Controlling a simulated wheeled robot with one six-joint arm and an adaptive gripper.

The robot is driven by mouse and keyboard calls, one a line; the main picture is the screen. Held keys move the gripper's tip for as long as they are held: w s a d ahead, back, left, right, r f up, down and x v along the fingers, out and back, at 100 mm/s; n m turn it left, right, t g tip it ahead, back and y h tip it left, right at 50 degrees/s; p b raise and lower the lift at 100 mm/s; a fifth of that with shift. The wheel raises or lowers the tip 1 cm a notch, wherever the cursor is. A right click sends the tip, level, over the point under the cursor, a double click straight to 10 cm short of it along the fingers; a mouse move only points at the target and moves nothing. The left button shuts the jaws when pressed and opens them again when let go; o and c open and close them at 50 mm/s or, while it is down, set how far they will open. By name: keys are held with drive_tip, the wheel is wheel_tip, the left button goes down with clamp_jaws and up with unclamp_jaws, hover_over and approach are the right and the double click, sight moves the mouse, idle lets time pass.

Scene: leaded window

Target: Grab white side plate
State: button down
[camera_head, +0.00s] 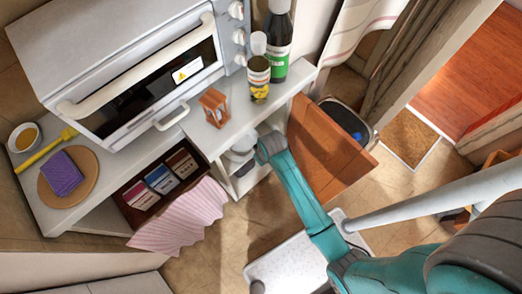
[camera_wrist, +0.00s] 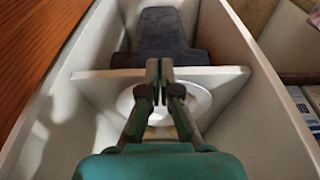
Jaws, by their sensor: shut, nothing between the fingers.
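A round white plate (camera_wrist: 199,101) lies inside a white cabinet (camera_wrist: 262,88) in the wrist view. My gripper (camera_wrist: 159,68) is in front of it and hides its middle. Its two fingers are together with nothing between them. The plate's rim shows on both sides of the fingers; I cannot tell whether they touch it. A pale shelf edge (camera_wrist: 100,74) runs across behind the fingertips. In the head view my teal arm reaches to the cabinet's open front, and the plate cannot be made out clearly there.
A dark grey object (camera_wrist: 160,35) stands beyond the shelf edge. The open orange-brown door (camera_head: 325,145) is close beside my arm. An open drawer (camera_head: 160,180) with several packets is left of the cabinet. A wooden hourglass (camera_head: 215,108), jar (camera_head: 259,78) and bottle (camera_head: 278,45) stand on the counter above.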

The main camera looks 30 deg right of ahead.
drive_tip(key=s+d, duration=0.2)
drive_tip(key=s, duration=0.9)
drive_tip(key=shift+s+d+r, duration=0.15)
drive_tip(key=shift+s+r, duration=0.2)
